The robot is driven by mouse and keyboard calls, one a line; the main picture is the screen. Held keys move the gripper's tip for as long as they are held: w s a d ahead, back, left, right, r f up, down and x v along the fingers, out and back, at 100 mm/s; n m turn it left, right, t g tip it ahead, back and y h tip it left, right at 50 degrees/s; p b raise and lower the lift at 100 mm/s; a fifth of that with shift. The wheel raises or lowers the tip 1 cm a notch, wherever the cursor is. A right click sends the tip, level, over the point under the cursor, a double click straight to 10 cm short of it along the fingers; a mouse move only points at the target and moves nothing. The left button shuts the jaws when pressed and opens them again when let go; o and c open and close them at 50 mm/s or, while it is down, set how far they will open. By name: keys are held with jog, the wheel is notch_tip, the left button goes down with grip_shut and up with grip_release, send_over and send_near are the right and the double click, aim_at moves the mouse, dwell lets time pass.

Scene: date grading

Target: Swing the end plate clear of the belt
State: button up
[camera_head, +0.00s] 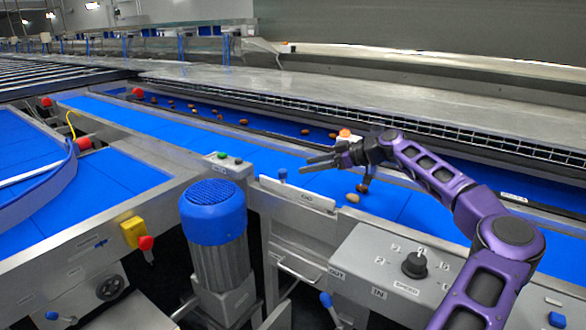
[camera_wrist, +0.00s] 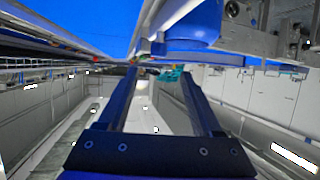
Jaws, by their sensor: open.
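A pale plate (camera_head: 298,198) with a small label stands along the near edge of the blue belt (camera_head: 240,146). A blue knob (camera_head: 283,174) sticks up near its left end. I take this to be the end plate. My purple arm reaches in from the right over the belt. My gripper (camera_head: 305,164) is open, with its fingers pointing left, just above and right of the knob. I see no contact with the plate. In the wrist view the two fingers (camera_wrist: 158,74) are apart, with no object clearly held. I cannot identify the plate there.
A control panel (camera_head: 385,268) with a black dial is at the lower right. Several dates lie on the belts, including a pale one (camera_head: 352,197) near my wrist. A metal mesh guard (camera_head: 400,118) runs behind.

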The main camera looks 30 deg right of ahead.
jog(key=v, duration=0.7)
jog(key=shift+s, duration=0.15)
